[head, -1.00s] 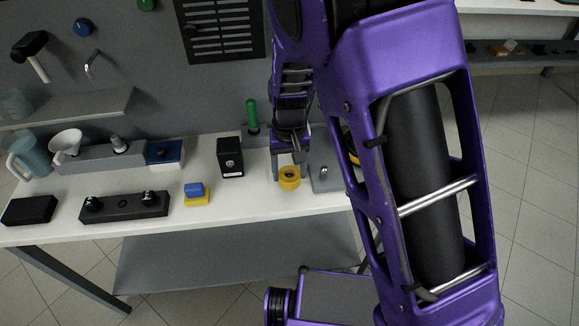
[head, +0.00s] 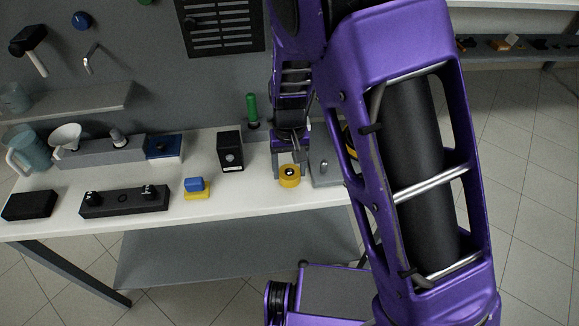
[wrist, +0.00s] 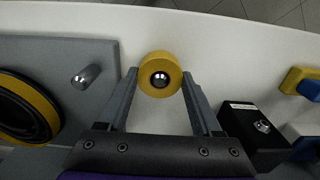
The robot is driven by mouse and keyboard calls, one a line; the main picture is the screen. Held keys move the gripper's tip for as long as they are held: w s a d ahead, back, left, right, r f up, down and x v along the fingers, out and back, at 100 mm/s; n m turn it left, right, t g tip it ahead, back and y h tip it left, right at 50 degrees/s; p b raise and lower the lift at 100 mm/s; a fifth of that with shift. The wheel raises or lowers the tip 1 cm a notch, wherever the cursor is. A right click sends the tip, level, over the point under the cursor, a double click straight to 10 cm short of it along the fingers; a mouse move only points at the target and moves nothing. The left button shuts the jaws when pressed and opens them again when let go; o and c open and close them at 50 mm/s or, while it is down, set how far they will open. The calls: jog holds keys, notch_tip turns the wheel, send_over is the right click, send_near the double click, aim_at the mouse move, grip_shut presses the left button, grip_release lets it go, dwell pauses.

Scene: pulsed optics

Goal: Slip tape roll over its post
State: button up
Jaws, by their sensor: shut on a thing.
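The yellow tape roll (head: 289,178) is at the front of the bench, right of the black box. My gripper (head: 289,172) is shut on it, with a finger on either side, as the wrist view shows. In the wrist view the roll (wrist: 147,82) lies flat, and the shiny rounded top of a metal post (wrist: 160,79) shows inside its hole. The roll is around that post. I cannot tell whether it rests on the bench surface.
A grey plate (wrist: 55,55) with another metal post (wrist: 88,76) and a black-and-yellow ring (wrist: 30,105) lies left in the wrist view. A black box (head: 230,152) stands close on the other side. A blue-and-yellow block (head: 196,189) is farther left in the head view.

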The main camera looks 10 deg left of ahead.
jog(key=shift+f, duration=0.15)
jog(key=o, duration=1.6)
jog(key=shift+c, duration=0.2)
notch_tip(320, 180, up, 17)
jog(key=p, duration=0.3)
jog(key=shift+r+p, duration=0.2)
jog(key=shift+p, duration=0.1)
